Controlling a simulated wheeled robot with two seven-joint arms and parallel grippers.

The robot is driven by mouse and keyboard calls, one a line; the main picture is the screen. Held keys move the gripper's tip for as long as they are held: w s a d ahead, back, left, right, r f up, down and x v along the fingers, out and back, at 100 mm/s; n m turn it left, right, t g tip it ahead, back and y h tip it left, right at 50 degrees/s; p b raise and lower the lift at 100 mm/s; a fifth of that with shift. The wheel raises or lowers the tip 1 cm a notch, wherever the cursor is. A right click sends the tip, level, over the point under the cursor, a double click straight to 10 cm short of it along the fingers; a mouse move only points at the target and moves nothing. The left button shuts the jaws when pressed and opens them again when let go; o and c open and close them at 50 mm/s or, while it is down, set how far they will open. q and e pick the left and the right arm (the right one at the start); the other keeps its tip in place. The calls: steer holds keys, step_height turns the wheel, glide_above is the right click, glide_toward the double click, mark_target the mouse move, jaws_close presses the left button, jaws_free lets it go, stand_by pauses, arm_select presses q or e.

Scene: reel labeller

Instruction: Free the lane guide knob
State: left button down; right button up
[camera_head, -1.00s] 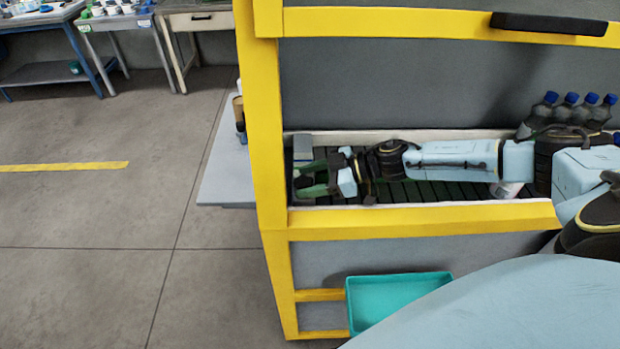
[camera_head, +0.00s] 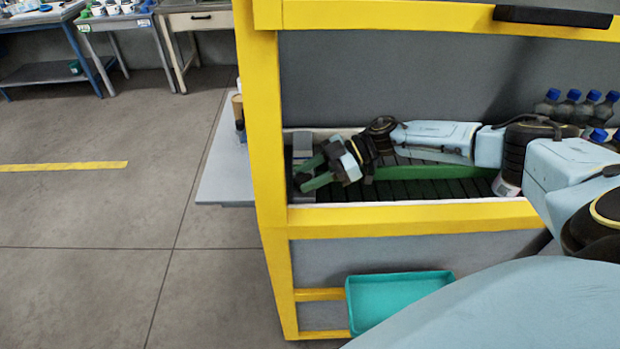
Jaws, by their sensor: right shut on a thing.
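The lane guide is a long green bar (camera_head: 430,172) that runs along the dark slatted conveyor inside the yellow-framed machine. A small dark knob (camera_head: 302,178) shows at the left end of the conveyor, between the fingertips of my right gripper (camera_head: 304,177). The right gripper's two green fingers point left and it is shut on the knob. The gripper hides part of the knob and the left end of the bar. My left gripper is not in view.
Several bottles with blue caps (camera_head: 572,107) stand at the conveyor's right end, behind my right arm. The yellow frame (camera_head: 265,130) borders the opening on the left, top and bottom. A teal tray (camera_head: 400,298) sits below. A grey side table (camera_head: 225,170) stands left of the frame.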

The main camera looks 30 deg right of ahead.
steer(key=shift+n+g, duration=0.3)
steer(key=shift+g, duration=0.1)
steer(key=o, duration=1)
steer(key=shift+d, duration=0.1)
steer(key=shift+b+v, duration=1.35)
steer(key=shift+v, duration=5.25)
